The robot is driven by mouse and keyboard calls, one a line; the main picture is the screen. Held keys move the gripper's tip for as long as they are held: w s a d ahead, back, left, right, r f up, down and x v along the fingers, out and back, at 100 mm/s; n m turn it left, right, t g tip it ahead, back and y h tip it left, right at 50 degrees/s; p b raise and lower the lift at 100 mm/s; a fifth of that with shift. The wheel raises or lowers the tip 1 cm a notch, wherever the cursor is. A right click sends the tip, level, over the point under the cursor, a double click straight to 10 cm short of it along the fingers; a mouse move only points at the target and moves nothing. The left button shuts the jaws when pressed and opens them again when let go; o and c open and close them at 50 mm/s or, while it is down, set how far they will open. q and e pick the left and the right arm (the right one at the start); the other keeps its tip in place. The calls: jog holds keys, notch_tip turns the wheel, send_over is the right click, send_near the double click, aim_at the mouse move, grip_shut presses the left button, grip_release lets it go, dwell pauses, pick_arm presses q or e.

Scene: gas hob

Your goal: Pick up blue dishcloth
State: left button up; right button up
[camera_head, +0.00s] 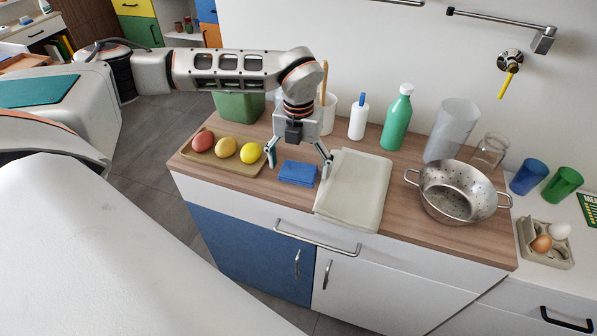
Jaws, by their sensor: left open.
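The blue dishcloth (298,173) lies folded flat on the wooden counter, near its front edge. My left gripper (298,166) hangs over it, pointing down, with its fingers spread to the left and right of the cloth. The left gripper is open and holds nothing. I cannot tell how far the fingertips are above the counter. My right gripper is not in view.
A tray (222,168) of colored fruit or eggs lies left of the cloth. A folded beige cloth (352,190) lies close on its right. A colander (452,196), a green bottle (397,118) and a white bottle (359,118) stand farther right and behind.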

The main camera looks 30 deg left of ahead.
aim_at(299, 169)
pick_arm(q)
jog(key=shift+c, duration=0.2)
jog(key=c, duration=1)
jog(key=shift+c, duration=0.2)
jog(key=shift+r, duration=0.1)
notch_tip(299, 169, up, 20)
jog(key=o, duration=0.5)
jog(key=shift+c, duration=0.2)
jog(key=c, duration=0.4)
